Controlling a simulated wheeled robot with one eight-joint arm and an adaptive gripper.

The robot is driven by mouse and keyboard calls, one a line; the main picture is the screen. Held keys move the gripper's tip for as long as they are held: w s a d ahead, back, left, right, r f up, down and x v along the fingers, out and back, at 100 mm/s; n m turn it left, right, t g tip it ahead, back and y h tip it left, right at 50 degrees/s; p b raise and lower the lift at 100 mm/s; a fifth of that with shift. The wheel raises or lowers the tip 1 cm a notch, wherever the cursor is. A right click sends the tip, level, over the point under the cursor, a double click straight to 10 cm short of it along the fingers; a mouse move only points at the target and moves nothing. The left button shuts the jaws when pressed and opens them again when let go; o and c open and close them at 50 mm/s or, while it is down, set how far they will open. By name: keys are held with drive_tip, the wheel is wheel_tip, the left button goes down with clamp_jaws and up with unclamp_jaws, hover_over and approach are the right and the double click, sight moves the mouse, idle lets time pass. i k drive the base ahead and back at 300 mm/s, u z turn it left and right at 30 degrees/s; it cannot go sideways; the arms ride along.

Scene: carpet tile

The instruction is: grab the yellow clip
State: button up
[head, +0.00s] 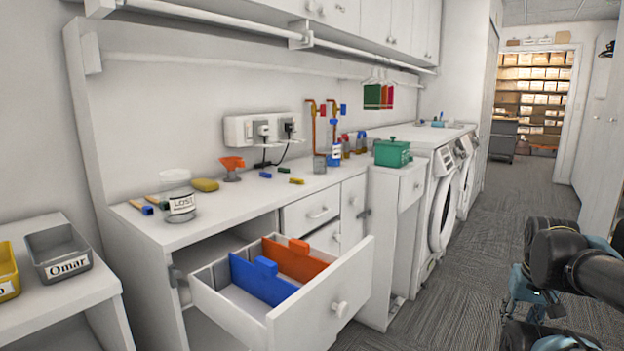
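Two small yellow clip-like pieces lie on the white counter (235,205) in the head view.
An open drawer (318,315) with blue and orange dividers juts out below the counter. A labelled jar (179,197), yellow sponge (205,185), orange spray top (232,165) and green box (392,153) stand on surfaces nearby. Carpet floor (450,290) is free between drawer and arm.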

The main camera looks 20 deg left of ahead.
sight(298, 181)
drive_tip(key=u, duration=0.05)
drive_tip(key=i, duration=1.15)
drive_tip(key=u, duration=0.75)
drive_tip(key=k, duration=0.55)
drive_tip(key=u, duration=0.15)
